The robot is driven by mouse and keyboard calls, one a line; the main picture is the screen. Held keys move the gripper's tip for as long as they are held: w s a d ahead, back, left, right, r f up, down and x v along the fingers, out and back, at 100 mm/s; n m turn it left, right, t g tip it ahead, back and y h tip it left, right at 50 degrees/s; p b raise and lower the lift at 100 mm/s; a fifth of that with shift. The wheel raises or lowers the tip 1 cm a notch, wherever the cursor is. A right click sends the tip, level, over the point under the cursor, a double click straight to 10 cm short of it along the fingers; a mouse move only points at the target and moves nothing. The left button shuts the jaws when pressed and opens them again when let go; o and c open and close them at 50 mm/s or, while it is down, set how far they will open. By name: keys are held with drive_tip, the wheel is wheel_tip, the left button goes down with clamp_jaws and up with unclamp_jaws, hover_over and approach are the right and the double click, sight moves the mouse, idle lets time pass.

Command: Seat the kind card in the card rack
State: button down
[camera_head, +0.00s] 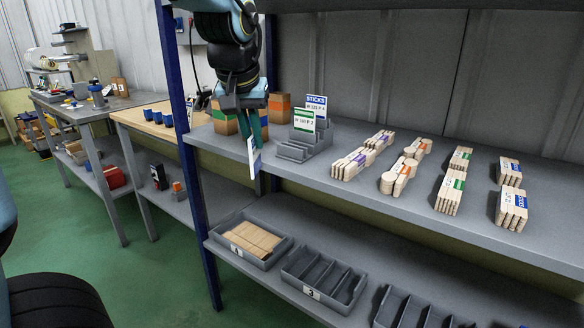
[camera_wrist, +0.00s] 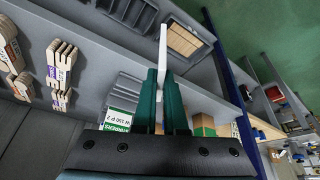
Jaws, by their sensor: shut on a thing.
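My gripper (camera_head: 250,133) hangs over the left end of the grey shelf, its green fingers shut on a white card (camera_head: 254,158). The card has a blue edge and hangs down, tilted, in front of the shelf's front edge. In the wrist view my gripper (camera_wrist: 161,75) holds the card (camera_wrist: 163,48) edge-on, so its face is hidden there. The grey card rack (camera_head: 296,152) stands on the shelf just right of my gripper, apart from the held card. A green-banded card and a blue "STICKS" card (camera_head: 316,101) stand upright in it. The rack (camera_wrist: 127,88) is left of my fingers in the wrist view.
Several banded stick bundles (camera_head: 403,172) lie on the shelf to the right. A blue post (camera_head: 184,140) rises close left of my gripper. Below are a tray of brown pieces (camera_head: 222,237) and divided bins (camera_head: 343,288).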

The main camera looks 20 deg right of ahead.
drive_tip(key=s+d+r+m+b, duration=0.1)
drive_tip(key=s+r+b, duration=0.1)
drive_tip(key=s, duration=0.3)
drive_tip(key=w+d+p, duration=0.3)
drive_tip(key=w+d, duration=0.8)
drive_tip(key=w, duration=0.2)
drive_tip(key=shift+w+f, duration=0.15)
drive_tip(key=shift+f, duration=0.25)
drive_tip(key=shift+d, duration=0.1)
drive_tip(key=c, duration=1)
unclamp_jaws()
drive_tip(key=s+a, duration=0.2)
drive_tip(key=s, duration=0.1)
drive_tip(key=s+a+b, duration=0.1)
drive_tip(key=s+a, duration=0.2)
drive_tip(key=s+a+r, duration=0.1)
drive_tip(key=s+a, duration=0.1)
drive_tip(key=s, duration=0.1)
drive_tip(key=shift+s+a, duration=0.4)
